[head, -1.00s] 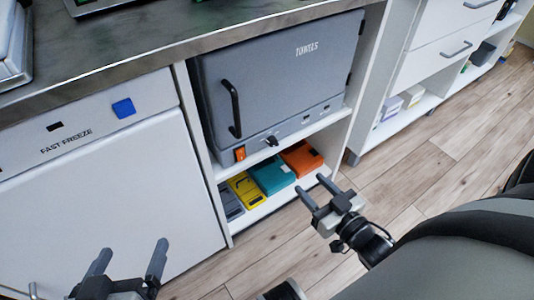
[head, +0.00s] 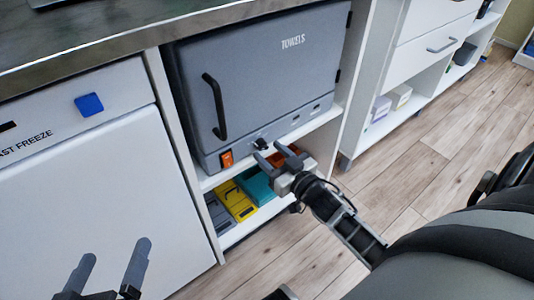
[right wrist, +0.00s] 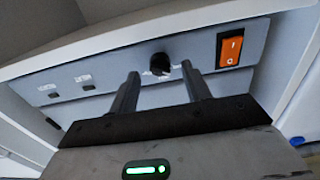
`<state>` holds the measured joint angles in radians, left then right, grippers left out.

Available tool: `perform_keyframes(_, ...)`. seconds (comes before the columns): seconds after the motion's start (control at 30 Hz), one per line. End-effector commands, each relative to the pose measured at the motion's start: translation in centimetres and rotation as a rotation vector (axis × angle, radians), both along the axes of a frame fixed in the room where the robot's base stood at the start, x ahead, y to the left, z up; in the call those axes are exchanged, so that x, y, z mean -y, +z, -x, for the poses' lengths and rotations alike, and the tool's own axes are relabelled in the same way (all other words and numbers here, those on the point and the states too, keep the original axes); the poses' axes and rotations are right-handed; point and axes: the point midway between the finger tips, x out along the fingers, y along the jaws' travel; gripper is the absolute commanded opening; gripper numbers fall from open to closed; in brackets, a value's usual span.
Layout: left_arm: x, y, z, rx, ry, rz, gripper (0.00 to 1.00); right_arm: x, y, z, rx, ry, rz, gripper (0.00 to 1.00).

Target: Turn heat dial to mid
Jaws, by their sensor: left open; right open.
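The black heat dial (head: 261,143) sits on the lower front strip of the grey towel cabinet (head: 265,80), right of an orange rocker switch (head: 226,158). In the right wrist view the dial (right wrist: 161,65) shows ahead of my right gripper (right wrist: 160,88), between its two fingertips, which look apart from it. The dial's exact setting is too small to read. In the head view my right gripper (head: 270,155) is open and empty, just below and beside the dial. My left gripper (head: 112,264) is open and empty in front of the white freezer door.
The cabinet's black door handle (head: 215,106) is above the dial. A shelf below holds grey, yellow (head: 235,201), teal (head: 257,184) and orange boxes. The fast freeze unit (head: 80,190) stands left. Wooden floor (head: 440,165) is clear at right.

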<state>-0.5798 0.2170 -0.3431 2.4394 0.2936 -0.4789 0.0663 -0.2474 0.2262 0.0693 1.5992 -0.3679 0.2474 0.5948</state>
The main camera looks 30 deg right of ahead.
Motion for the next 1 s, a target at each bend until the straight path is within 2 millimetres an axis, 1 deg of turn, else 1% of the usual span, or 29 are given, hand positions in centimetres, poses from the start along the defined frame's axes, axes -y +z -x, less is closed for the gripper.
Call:
perform_keyframes(0.03,0.1,-0.1,0.0,0.002,-0.001,0.012,0.88,0.0,-0.1,-0.7,0.002,0.001,0.001,0.48)
perform_keyframes(0.1,0.1,0.0,0.0,0.001,-0.002,0.023,0.88,-0.1,-0.1,-1.3,0.002,0.000,0.001,0.48)
perform_keyframes(0.2,0.1,0.1,0.0,0.003,-0.003,0.030,0.88,-0.1,-0.1,-1.8,-0.001,0.000,0.001,0.48)
perform_keyframes(0.5,0.2,0.4,-0.1,0.007,0.000,0.039,0.88,-0.2,0.0,-1.9,-0.001,0.000,0.000,0.48)
perform_keyframes(0.57,0.2,0.4,-0.1,0.008,0.001,0.040,0.88,-0.2,0.0,-1.9,-0.001,0.000,0.000,0.31)
perform_keyframes(0.6,0.2,0.5,-0.1,0.009,0.001,0.041,0.88,-0.2,0.0,-1.9,-0.001,0.000,0.000,0.20)
perform_keyframes(0.67,0.2,0.5,-0.1,0.009,0.001,0.041,0.88,-0.2,0.0,-1.9,-0.001,0.000,0.000,0.03)
perform_keyframes(1.0,0.1,0.9,-0.2,0.013,0.002,0.029,0.88,-0.2,0.2,-1.9,-0.002,0.000,-0.030,0.03)
